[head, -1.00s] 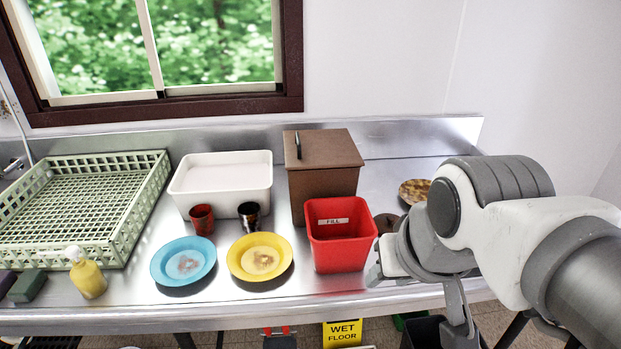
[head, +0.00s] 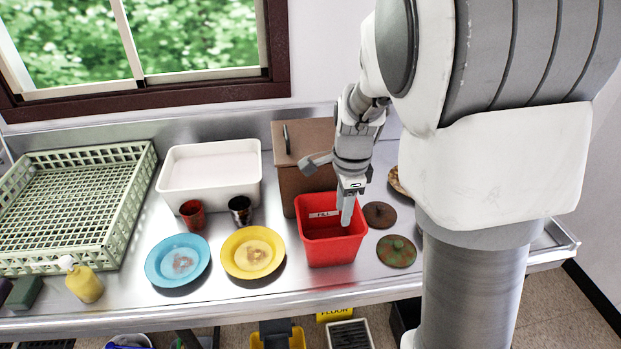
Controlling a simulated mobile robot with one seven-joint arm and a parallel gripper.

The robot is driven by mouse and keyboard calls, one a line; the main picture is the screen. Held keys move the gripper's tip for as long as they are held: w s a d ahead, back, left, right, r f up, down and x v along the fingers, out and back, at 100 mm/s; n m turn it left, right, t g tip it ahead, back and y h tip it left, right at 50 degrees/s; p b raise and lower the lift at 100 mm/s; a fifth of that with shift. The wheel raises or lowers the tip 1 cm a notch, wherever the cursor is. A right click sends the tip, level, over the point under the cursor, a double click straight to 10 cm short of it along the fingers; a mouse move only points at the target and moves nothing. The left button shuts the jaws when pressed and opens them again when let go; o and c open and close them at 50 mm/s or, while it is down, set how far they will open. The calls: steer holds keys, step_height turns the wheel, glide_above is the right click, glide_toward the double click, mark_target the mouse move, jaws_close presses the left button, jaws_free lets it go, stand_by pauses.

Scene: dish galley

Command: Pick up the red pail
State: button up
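The red pail (head: 331,250) stands upright on the steel counter, right of the yellow plate, with a white label on its inner far wall. My gripper (head: 346,212) points down at the pail's right side. A grey finger overlaps the pail's opening and right rim. Whether the fingers straddle the rim or touch it is unclear. The gap between the fingers does not show clearly.
A brown lidded bin (head: 290,150) stands right behind the pail. A yellow plate (head: 252,253) and blue plate (head: 178,261) lie left. Two round lids, one brown (head: 379,214) and one green-red (head: 396,251), lie close right. Cups (head: 240,210) and a white tub (head: 207,176) stand behind the plates.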

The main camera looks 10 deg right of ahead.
mark_target(335, 251)
steer(key=f, duration=0.4)
steer(key=w+f, duration=0.1)
steer(key=f, duration=0.7)
steer(key=shift+w+f+b, duration=0.15)
steer(key=shift+b, duration=0.25)
steer(key=shift+w+a+f, duration=0.1)
steer(key=shift+f, duration=1.25)
steer(key=shift+w+a+f, duration=0.1)
steer(key=shift+f, duration=1.2)
jaws_close()
